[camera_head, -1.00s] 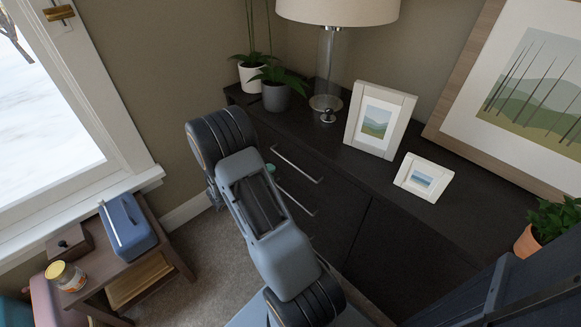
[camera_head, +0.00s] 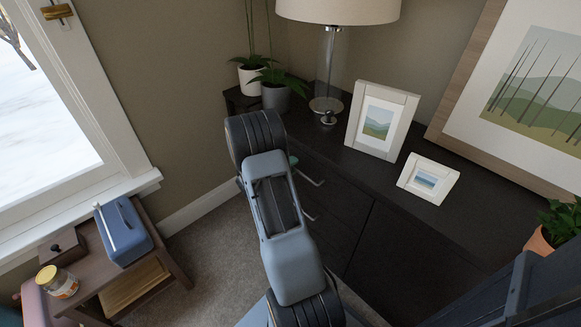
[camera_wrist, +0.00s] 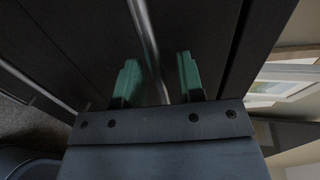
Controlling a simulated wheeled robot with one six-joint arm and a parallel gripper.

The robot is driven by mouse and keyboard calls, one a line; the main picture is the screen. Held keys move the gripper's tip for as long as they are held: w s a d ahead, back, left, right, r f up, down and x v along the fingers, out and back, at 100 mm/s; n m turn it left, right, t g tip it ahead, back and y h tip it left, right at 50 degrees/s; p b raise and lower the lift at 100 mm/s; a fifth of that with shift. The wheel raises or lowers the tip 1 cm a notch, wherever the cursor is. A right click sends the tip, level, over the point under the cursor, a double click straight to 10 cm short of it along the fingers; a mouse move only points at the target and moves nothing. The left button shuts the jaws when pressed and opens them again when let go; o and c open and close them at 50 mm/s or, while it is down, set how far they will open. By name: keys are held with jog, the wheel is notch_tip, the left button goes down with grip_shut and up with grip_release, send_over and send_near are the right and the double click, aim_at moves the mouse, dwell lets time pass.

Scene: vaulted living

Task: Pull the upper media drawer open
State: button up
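The dark media cabinet (camera_head: 430,235) stands along the wall, and its upper drawer (camera_wrist: 200,25) looks shut. The upper drawer's silver bar handle (camera_wrist: 146,35) runs between the two green fingers of my gripper (camera_wrist: 158,78) in the wrist view. The fingers are apart, with a gap on each side of the bar. In the head view the right end of that handle (camera_head: 312,181) shows beside my arm, which hides the rest. The lower handle (camera_wrist: 35,83) is at the left in the wrist view.
A lamp (camera_head: 328,75), two potted plants, a white picture frame (camera_head: 382,120) and a smaller frame (camera_head: 428,178) stand on the cabinet. A small side table (camera_head: 150,262) with a blue box (camera_head: 123,232) is at the left. Carpet lies between.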

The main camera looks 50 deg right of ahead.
grip_shut()
jog(key=shift+a, duration=0.1)
dwell(0.4)
